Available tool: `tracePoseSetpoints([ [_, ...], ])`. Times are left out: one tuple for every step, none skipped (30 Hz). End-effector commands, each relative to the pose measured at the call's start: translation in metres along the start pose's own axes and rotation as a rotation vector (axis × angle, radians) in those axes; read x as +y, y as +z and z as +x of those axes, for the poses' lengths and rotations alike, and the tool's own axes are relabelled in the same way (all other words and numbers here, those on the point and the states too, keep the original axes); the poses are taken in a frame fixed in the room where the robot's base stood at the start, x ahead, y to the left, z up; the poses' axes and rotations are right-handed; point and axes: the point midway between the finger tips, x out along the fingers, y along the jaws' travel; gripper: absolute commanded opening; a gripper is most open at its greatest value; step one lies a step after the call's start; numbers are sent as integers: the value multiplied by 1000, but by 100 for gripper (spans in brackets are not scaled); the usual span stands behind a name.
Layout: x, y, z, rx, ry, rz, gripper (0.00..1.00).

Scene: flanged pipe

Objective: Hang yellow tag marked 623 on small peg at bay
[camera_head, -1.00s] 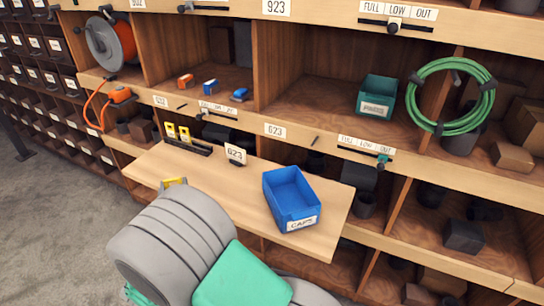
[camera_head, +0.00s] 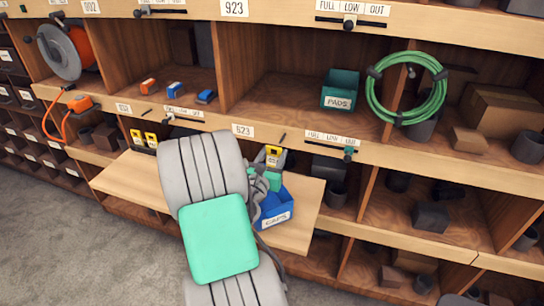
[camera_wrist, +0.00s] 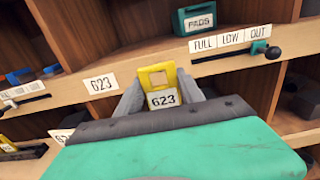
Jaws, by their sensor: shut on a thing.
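The yellow tag (camera_wrist: 163,98) marked 623 is upright between my gripper's fingers (camera_wrist: 160,92) in the wrist view. Its square window shows wood-coloured surface behind. In the head view the tag (camera_head: 272,151) is above the blue caps bin, in front of the shelf edge, and my gripper (camera_head: 268,168) is partly hidden by my arm. The bay label 623 (camera_wrist: 101,84) is left of the tag. A small dark peg (camera_head: 283,137) sticks out of the shelf edge, right of the bay label in the head view. The peg is not visible in the wrist view; the tag may hide it.
A blue caps bin (camera_head: 275,217) stands on the pull-out board (camera_head: 118,178) below my gripper. Two more yellow tags stand in a dark rack (camera_head: 143,148) at left. A slider (camera_head: 348,152) with FULL, LOW, OUT labels is to the right. A green pads bin (camera_head: 339,92) is above.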

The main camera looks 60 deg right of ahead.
Motion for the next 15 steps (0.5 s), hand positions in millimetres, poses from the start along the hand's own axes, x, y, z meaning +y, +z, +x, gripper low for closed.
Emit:
tracePoseSetpoints([
  [0,0,4,0,-1,0,6],
  [0,0,6,-1,0,0,6],
  [0,0,9,-1,0,1,6],
  [0,0,11,-2,0,1,6],
  [0,0,13,-2,0,1,6],
  [0,0,16,-1,0,1,6],
  [0,-1,18,0,0,0,6],
  [0,-1,20,-1,0,0,6],
  [0,-1,23,-1,0,1,6],
  [0,-2,25,0,0,1,6],
  [0,-2,27,0,0,0,6],
  [0,-2,30,-1,0,0,6],
  [0,-2,32,-2,0,1,6],
  [0,-2,34,-2,1,1,6],
  [0,-2,36,-2,1,1,6],
])
